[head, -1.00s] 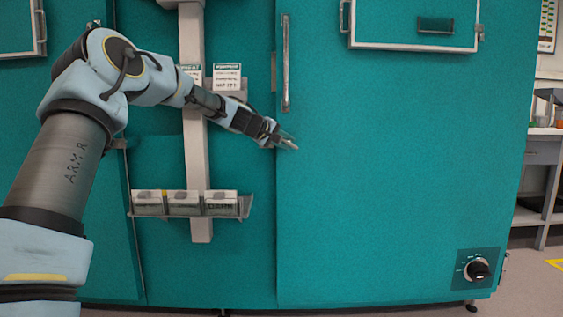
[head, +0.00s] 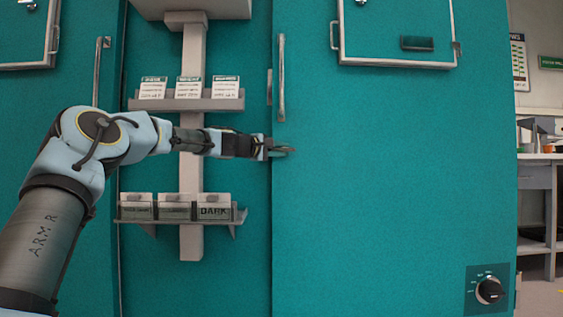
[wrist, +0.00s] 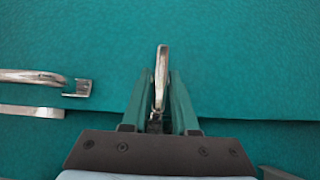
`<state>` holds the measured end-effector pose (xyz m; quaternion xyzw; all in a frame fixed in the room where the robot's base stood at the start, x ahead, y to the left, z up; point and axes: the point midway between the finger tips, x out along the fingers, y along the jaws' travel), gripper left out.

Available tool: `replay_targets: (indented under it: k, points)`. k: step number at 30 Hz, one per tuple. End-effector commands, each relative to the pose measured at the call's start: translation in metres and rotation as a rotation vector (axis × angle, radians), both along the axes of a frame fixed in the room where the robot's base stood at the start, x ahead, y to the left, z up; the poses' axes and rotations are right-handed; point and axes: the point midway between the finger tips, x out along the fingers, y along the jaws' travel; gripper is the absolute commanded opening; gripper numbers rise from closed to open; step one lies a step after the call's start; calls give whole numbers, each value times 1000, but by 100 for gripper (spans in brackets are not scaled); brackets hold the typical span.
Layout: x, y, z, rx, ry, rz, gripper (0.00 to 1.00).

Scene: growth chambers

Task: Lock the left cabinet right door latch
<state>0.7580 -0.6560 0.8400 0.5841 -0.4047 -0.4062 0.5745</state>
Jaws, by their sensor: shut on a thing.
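My gripper (head: 278,150) is at the left edge of the large teal door (head: 390,190), below its vertical metal handle (head: 282,78). In the wrist view, the two green fingers (wrist: 160,92) stand on either side of a shiny metal latch lever (wrist: 161,72) and are shut on it. The lever points up in that picture, across the door side of the seam. Its base between the fingers is partly hidden. In the head view, the gripper hides most of the latch. The door looks closed.
A post (head: 191,155) left of the door carries a shelf of label cards (head: 189,104) and a lower rack of small boxes (head: 175,222). The door handle (wrist: 32,77) also shows in the wrist view, left of the fingers. A dial (head: 489,290) is low right.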

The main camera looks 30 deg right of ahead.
Motion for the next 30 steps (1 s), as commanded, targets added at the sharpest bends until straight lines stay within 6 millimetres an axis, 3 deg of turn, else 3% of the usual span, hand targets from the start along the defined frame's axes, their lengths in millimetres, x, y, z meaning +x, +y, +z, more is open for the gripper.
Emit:
replay_targets:
  k: [18,19,26,30]
  points:
    - [1,0,-1,-25,13,1,0]
    - [1,0,-1,-25,13,1,29]
    - [0,0,-1,-26,13,1,55]
    - [0,0,0,-26,12,0,57]
